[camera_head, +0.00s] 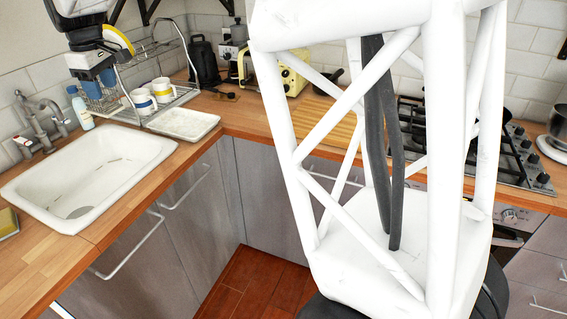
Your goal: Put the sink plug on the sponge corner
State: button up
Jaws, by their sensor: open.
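A yellow sponge with a dark green underside (8,222) lies on the wooden counter at the far left edge, beside the sink, partly cut off by the frame. The white sink (110,152) is set into the counter, with a round drain area in its near part. I cannot make out a sink plug for certain. My gripper (98,85) hangs at the upper left over the dish rack, well behind and above the sponge. It points down, is open, and shows nothing held between its blue-tipped fingers.
The dish rack (160,88) holds mugs and a yellow-rimmed plate, with a white drainboard (184,124) in front. A soap bottle (82,112) and a faucet (40,125) stand behind the sink. A small dark item (222,94) lies near the black kettle (203,62).

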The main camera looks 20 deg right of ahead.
jog(key=s+d+m, duration=0.6)
jog(key=s+d, duration=1.3)
jog(key=d, duration=0.1)
jog(key=s+d+f+m, duration=0.3)
jog(key=s+d+f, duration=0.3)
jog(key=s, duration=0.5)
jog(key=s+d+f+m+t, duration=0.1)
jog(key=s+d+f+m, duration=0.2)
jog(key=s, duration=0.9)
jog(key=d+f, duration=0.3)
jog(key=shift+s, duration=0.3)
jog(key=shift+d+h, duration=0.1)
jog(key=shift+h, duration=0.2)
